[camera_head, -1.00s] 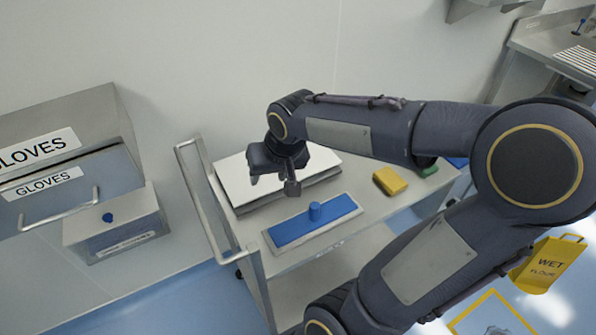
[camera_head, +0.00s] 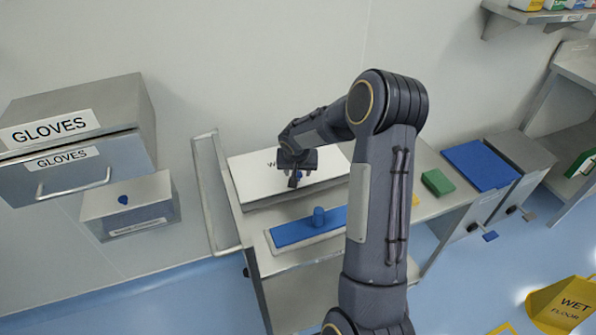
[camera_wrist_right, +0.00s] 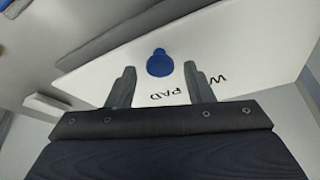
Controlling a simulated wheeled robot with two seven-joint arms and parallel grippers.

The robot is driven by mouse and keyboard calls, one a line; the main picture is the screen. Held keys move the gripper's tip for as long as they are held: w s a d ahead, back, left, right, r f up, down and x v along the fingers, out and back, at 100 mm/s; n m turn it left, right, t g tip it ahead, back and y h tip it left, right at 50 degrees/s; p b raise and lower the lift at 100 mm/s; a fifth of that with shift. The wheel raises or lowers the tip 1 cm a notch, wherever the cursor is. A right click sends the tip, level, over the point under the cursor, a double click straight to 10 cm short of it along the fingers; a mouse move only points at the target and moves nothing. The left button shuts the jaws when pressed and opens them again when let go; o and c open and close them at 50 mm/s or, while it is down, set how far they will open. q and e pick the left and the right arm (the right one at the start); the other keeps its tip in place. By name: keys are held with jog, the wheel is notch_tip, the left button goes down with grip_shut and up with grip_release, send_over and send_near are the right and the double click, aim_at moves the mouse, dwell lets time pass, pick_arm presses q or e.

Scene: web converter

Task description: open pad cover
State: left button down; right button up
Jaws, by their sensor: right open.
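The pad cover (camera_head: 248,177) is a white flat lid with black lettering, on a metal box on the cart; it looks closed. In the right wrist view the white cover (camera_wrist_right: 230,60) shows the word PAD and a round blue knob (camera_wrist_right: 159,63). My right gripper (camera_head: 296,181) is over the cover and hides the knob in the head view. In the wrist view its two fingers (camera_wrist_right: 160,86) are apart and empty, with the knob just beyond and between their tips. I cannot tell whether the fingers touch the cover. My left gripper is not in view.
A blue mop head (camera_head: 295,231) lies on the cart in front of the box. A green block (camera_head: 437,182) and a blue-lidded bin (camera_head: 480,165) are to the right. The GLOVES drawer (camera_head: 70,172) and a metal box with a blue knob (camera_head: 130,210) are at left.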

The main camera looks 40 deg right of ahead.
jog(key=shift+x, duration=0.75)
grip_shut()
jog(key=shift+r, duration=0.15)
